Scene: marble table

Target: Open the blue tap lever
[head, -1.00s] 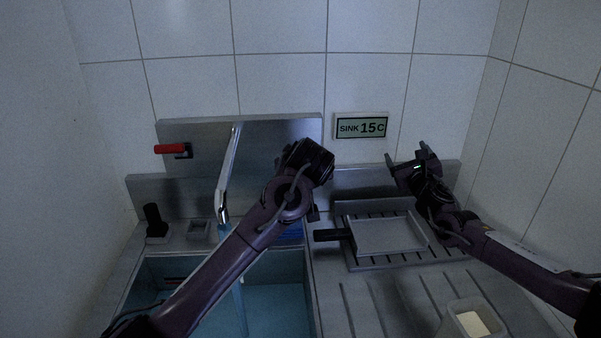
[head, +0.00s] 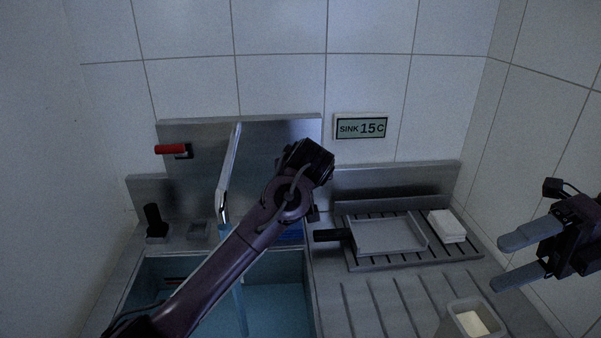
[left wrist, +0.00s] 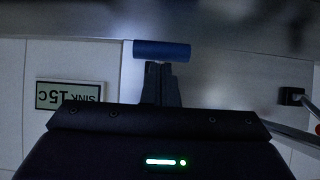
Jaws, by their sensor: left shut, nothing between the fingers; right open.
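The blue tap lever (left wrist: 162,50) shows in the left wrist view as a short blue bar lying across the picture, just beyond my left fingertips. In the head view it is hidden behind my left gripper. My left gripper (left wrist: 161,70) is shut and empty, its fingertips at or very near the lever; I cannot tell whether they touch. The metal spout (head: 228,175) rises over the sink, with a pale blue stream (head: 240,305) below it. The red lever (head: 171,149) points left on the steel back panel. My right gripper (head: 508,262) is open and empty at the right.
A grey tray with a dark handle (head: 390,235) lies on the drain rack, with a white block (head: 447,226) beside it. A small container (head: 473,318) stands at the front right. A dark upright object (head: 154,220) stands left. Part of a blue thing (head: 290,232) shows behind my left arm.

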